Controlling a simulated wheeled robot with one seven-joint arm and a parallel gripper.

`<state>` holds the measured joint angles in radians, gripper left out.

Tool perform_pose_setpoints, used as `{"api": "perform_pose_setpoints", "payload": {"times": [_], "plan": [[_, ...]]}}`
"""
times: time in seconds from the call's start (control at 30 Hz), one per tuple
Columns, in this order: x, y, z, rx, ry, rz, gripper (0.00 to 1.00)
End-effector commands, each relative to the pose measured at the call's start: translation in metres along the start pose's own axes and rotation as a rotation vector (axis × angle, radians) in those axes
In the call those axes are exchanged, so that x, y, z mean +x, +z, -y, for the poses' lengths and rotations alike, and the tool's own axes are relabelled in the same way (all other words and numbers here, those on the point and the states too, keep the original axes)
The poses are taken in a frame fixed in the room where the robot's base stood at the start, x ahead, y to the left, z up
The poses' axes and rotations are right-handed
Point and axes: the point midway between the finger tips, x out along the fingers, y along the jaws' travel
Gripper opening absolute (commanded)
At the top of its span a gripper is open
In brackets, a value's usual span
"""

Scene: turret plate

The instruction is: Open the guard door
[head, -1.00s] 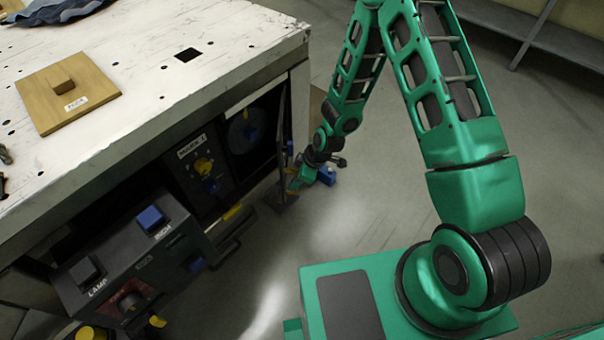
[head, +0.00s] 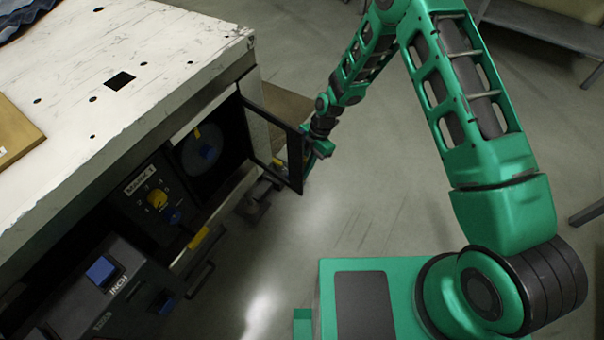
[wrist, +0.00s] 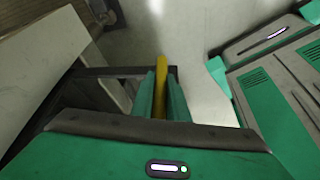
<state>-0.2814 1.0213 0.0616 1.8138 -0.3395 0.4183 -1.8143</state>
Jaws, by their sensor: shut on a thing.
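The guard door (head: 295,163) is a dark frame on the side of the white-topped bench. It stands swung outward from the opening, at an angle to the bench side. My gripper (head: 311,155) is at the door's outer edge in the head view. In the wrist view my gripper (wrist: 160,90) has its green fingers shut on the yellow door handle (wrist: 161,72). The dark door frame (wrist: 112,72) runs left from the handle. The handle is mostly hidden in the head view.
Inside the opening is a blue-grey disc (head: 200,149) with a yellow mark. A dark box with a blue button (head: 101,270) stands lower left. The floor (head: 370,220) between bench and my base is clear.

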Motion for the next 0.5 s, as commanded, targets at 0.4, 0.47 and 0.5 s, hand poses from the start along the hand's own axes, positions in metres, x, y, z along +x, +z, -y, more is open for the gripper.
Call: {"api": "perform_pose_setpoints", "payload": {"times": [0.4, 0.47, 0.5], "plan": [[-0.007, 0.015, -0.016, -0.111, -0.040, -0.001, 0.00], [-0.007, 0.016, -0.017, -0.114, -0.040, -0.001, 0.00], [-0.007, 0.016, -0.017, -0.115, -0.041, -0.001, 0.00]]}}
